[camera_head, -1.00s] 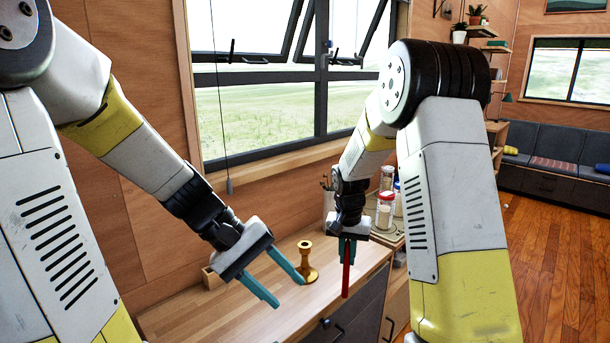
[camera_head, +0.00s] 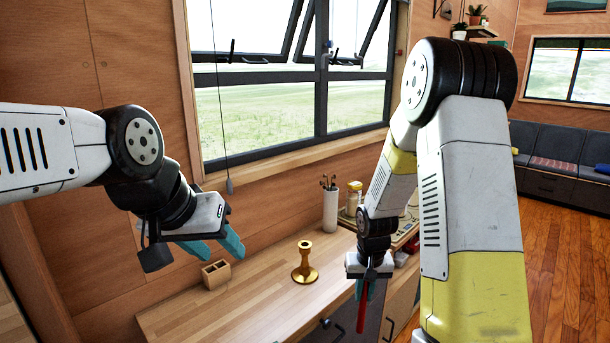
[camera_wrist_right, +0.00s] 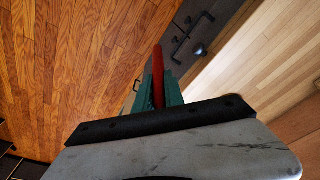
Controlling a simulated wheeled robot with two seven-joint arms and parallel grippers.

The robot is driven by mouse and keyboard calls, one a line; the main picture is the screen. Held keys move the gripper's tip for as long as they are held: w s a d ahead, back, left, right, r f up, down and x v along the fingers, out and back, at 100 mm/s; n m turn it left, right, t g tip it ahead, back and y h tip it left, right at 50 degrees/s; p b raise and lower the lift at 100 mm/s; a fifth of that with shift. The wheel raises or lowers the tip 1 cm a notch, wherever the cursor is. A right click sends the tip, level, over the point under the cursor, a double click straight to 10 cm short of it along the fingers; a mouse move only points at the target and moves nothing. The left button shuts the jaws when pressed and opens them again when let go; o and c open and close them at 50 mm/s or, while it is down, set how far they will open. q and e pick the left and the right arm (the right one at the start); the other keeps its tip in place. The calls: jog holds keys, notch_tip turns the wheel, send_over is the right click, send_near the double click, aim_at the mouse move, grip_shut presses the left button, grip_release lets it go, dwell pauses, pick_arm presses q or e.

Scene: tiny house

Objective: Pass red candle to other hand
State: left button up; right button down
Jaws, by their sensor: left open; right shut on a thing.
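The red candle (camera_head: 362,311) is held in my right gripper (camera_head: 367,290), pointing down beyond the fingertips, in front of the cabinet at the counter's right part. It also shows in the right wrist view (camera_wrist_right: 158,75), between the green fingers of my right gripper (camera_wrist_right: 158,90). My left gripper (camera_head: 222,247) is open and empty, at the left, above the back left part of the counter. The two grippers are well apart.
A brass candlestick (camera_head: 305,264) stands upright on the wooden counter (camera_head: 240,310). A small wooden box (camera_head: 216,274) sits left of it. A white cup with utensils (camera_head: 330,208) and jars (camera_head: 354,197) stand at the back right. The counter's front middle is clear.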

pick_arm(q)
jog(key=shift+c, duration=0.7)
jog(key=w+m+t, duration=0.1)
jog(key=w+t, duration=0.4)
jog(key=w, duration=1.1)
jog(key=w+d+r+m+t+h, duration=0.1)
jog(key=w+d+m+t+h, duration=0.1)
jog(key=w+d, duration=0.6)
jog(key=w+d+r+m+t+h, duration=0.2)
jog(key=w+d+h, duration=0.2)
jog(key=w+d, duration=0.5)
jog(key=shift+w+h, duration=0.4)
jog(key=shift+w, duration=0.55)
pick_arm(e)
jog(key=w+a+r, duration=0.4)
jog(key=w+r, duration=0.1)
jog(key=r, duration=0.7)
jog(key=w+a+r, duration=0.4)
jog(key=w+r, duration=0.1)
jog(key=r, duration=0.7)
jog(key=w+a+r, duration=0.4)
jog(key=w+r, duration=0.2)
jog(key=r, duration=0.6)
jog(key=shift+a, duration=0.35)
